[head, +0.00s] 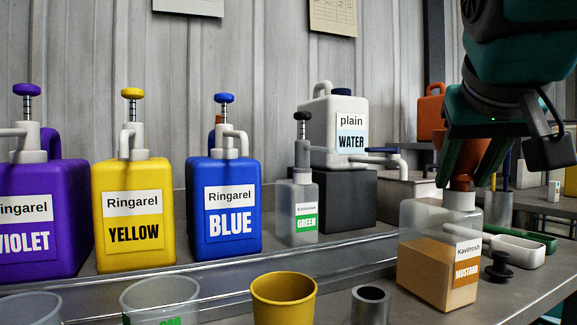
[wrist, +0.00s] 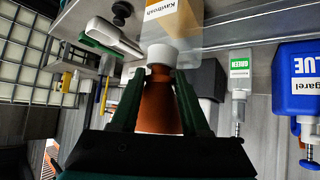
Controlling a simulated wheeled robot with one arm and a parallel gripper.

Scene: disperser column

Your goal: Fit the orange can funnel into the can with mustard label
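The can with the mustard label (head: 437,262) is a clear, squarish can partly filled with orange-brown contents. It stands upright on the bench at the right in the head view, and its label (wrist: 175,18) shows at the top of the wrist view. My gripper (head: 468,170) is directly above the can, fingers pointing down. It is shut on the orange funnel (wrist: 160,103), with one finger on each side. The funnel's narrow end is at the can's white neck (head: 460,200). I cannot tell how far the spout is inside the neck.
A grey metal cup (head: 370,305) and a yellow cup (head: 283,300) stand in front left. The green bottle (head: 298,210) and blue can (head: 223,215) stand further left.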

